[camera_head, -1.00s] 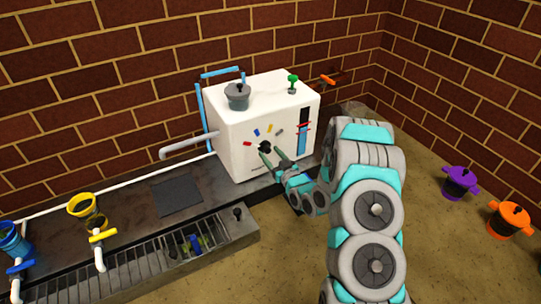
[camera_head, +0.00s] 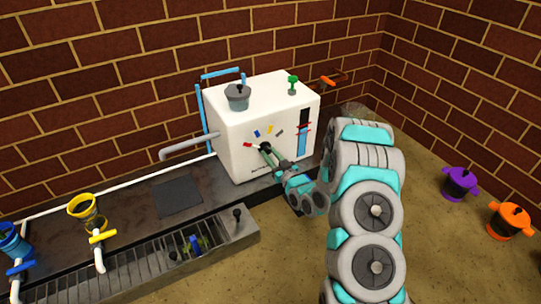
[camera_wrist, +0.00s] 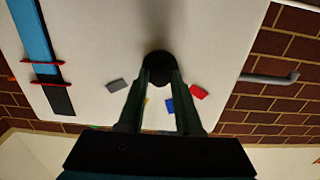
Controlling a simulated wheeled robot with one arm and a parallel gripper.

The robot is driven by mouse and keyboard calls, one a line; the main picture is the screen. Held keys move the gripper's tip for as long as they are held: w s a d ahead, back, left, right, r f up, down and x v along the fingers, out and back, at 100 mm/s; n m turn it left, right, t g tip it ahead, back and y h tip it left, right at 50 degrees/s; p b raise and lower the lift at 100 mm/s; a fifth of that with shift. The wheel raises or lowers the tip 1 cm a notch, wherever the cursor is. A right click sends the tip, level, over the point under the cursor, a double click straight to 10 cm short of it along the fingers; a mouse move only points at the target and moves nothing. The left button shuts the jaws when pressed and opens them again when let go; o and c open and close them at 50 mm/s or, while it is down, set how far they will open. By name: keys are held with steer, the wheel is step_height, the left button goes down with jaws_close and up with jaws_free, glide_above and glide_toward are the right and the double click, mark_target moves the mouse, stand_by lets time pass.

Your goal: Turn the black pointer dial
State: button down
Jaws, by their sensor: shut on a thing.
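The black pointer dial (camera_head: 265,147) is on the front face of the white box machine (camera_head: 235,139), with red, blue, yellow and grey marks around its upper side. In the wrist view the dial (camera_wrist: 158,66) is a dark round knob at the fingertips. My gripper (camera_head: 269,151) reaches it from the lower right. In the wrist view my gripper (camera_wrist: 159,76) has its two fingers converging on the dial, shut on it. The fingers hide part of the dial, and I cannot make out which way its pointer faces.
A grey pot (camera_head: 237,97) and a green knob (camera_head: 293,85) sit on top of the machine. A blue gauge (camera_head: 302,140) is right of the dial. A grey pipe (camera_head: 187,146) juts out left. Purple (camera_head: 460,183) and orange (camera_head: 508,220) pots stand far right.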

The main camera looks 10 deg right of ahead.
steer(key=shift+r+m+p, duration=0.1)
steer(key=shift+m+p, duration=0.2)
steer(key=shift+p, duration=0.05)
steer(key=shift+m+p, duration=0.7)
steer(key=shift+m, duration=0.3)
steer(key=m+p, duration=0.2)
steer(key=m, duration=0.7)
steer(key=shift+p, duration=0.4)
steer(key=shift+m, duration=2.1)
steer(key=c, duration=0.6)
jaws_free()
